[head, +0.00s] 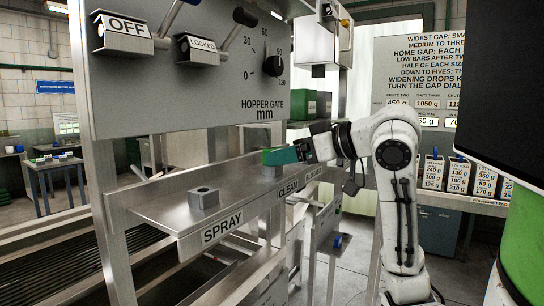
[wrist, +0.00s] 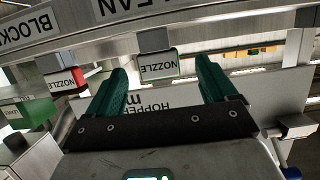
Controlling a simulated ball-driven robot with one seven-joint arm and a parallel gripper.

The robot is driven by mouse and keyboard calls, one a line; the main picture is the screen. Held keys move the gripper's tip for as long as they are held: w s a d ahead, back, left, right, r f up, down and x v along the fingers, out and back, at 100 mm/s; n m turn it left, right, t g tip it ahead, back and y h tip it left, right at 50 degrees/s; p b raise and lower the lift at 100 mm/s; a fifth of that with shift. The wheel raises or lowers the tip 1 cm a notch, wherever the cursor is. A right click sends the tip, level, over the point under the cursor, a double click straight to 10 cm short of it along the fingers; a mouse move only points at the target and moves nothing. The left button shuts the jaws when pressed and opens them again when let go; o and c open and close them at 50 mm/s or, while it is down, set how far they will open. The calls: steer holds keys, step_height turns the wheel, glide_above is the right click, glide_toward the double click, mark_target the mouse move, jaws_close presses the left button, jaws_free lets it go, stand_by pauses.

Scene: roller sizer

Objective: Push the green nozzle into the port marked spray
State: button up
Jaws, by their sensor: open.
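My gripper (head: 280,156) is at the shelf's CLEAN place, its green fingers pointing left in the head view. In the wrist view my gripper (wrist: 160,88) is open, with the green nozzle (wrist: 158,66), a pale block lettered NOZZLE with green edging, ahead between the fingertips and apart from both. In the head view my fingers hide the nozzle; a grey port block (head: 271,172) shows below them. The port marked spray (head: 204,198) is a grey block with a dark opening on the shelf above the SPRAY label (head: 223,230). Nothing shows in it.
A red-edged nozzle (wrist: 66,81) stands near the BLOCKED label (wrist: 30,28) in the wrist view. The hopper gate panel (head: 180,70), with levers and a dial, rises behind the shelf (head: 160,215). The shelf between SPRAY and CLEAN is clear.

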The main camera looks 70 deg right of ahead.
steer(key=shift+r+p+x, duration=0.15)
steer(key=shift+p+x, duration=0.1)
steer(key=shift+x, duration=0.85)
steer(key=shift+r+p+x, duration=0.15)
steer(key=shift+p+x, duration=0.1)
steer(key=shift+x, duration=0.9)
steer(key=shift+d, duration=0.15)
steer(key=c, duration=1)
